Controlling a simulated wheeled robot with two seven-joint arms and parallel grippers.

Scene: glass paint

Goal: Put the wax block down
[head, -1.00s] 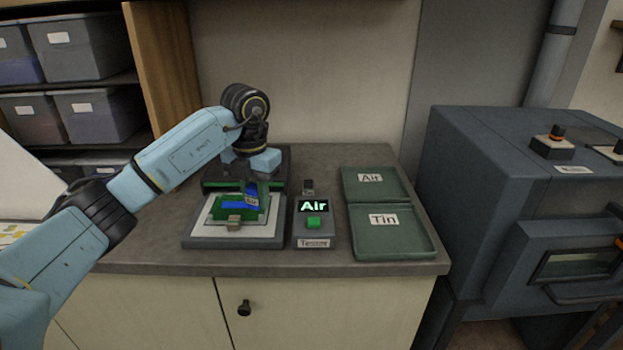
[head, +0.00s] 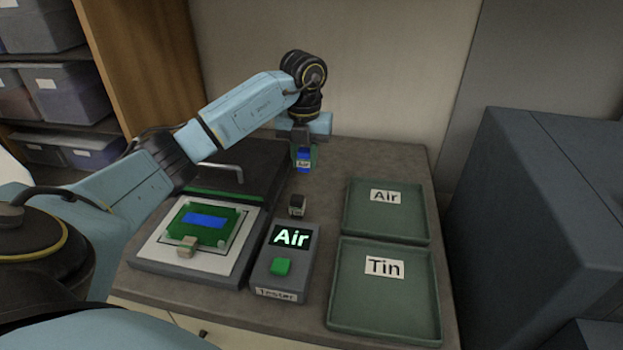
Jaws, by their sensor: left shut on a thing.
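The wax block (head: 303,166), a small blue block with a pale label, is in the head view near the back of the counter. My left gripper (head: 303,157) points down and is shut on it. The block is at or just above the bare counter behind the tester; I cannot tell whether it touches. The fingers hide part of it. My right gripper is not in view.
The tester (head: 267,292) reads "Air", with a small dark block (head: 296,205) behind it. A green sheet with a blue patch (head: 207,222) lies on the plate at left. The Air tray (head: 385,222) and Tin tray (head: 384,300) are empty at right.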

